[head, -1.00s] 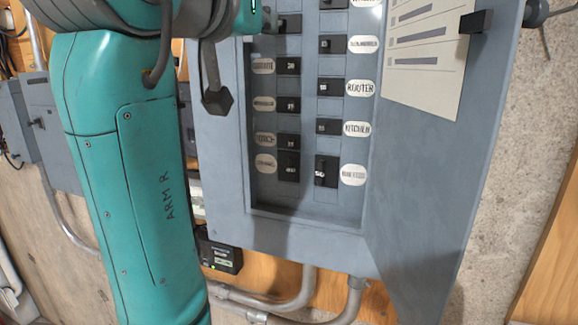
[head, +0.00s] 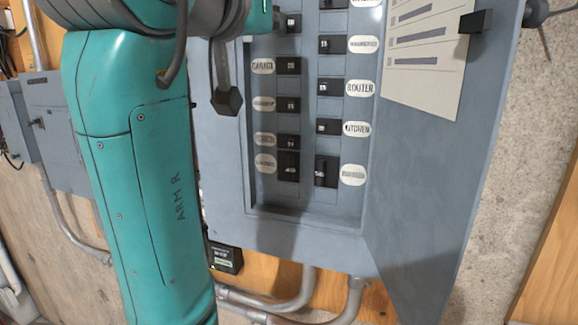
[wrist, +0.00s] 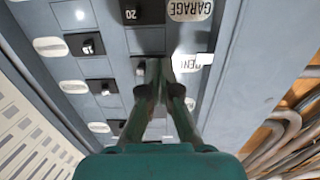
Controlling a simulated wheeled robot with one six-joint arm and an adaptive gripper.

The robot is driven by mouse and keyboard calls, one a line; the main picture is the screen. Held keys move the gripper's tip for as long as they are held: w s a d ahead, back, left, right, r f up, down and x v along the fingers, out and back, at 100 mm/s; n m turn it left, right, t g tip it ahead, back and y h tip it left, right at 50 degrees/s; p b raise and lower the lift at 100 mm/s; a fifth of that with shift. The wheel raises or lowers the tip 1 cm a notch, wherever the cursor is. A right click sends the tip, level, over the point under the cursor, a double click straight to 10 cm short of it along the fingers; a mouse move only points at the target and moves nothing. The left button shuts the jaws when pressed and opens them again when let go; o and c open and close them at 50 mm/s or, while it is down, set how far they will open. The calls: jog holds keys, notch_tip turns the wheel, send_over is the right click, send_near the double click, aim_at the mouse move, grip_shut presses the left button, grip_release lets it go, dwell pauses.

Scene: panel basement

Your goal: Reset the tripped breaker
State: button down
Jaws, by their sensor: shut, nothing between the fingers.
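The open grey breaker panel (head: 300,230) fills the middle of the head view, with two columns of black breakers and white oval labels. The router breaker (head: 331,88) sits in the right column beside its "ROUTER" label (head: 360,88). The kitchen breaker (head: 328,127) is just below it. In the wrist view my gripper (wrist: 158,65) is shut and empty, its fingertips close over the panel face beside a partly hidden label (wrist: 190,62). The garage breaker (wrist: 142,12) and "GARAGE" label (wrist: 190,9) are just beyond. I cannot tell which breaker is tripped or whether the tips touch one.
The panel door (head: 450,190) stands open on the right with a paper chart (head: 425,65) on it. Conduits (head: 300,300) run below the panel. Grey boxes (head: 62,135) are on the wall at the left. My teal arm covers the panel's left side.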

jog(key=shift+a, duration=0.2)
dwell(0.3)
jog(key=v, duration=0.7)
dwell(0.6)
jog(key=shift+a, duration=0.1)
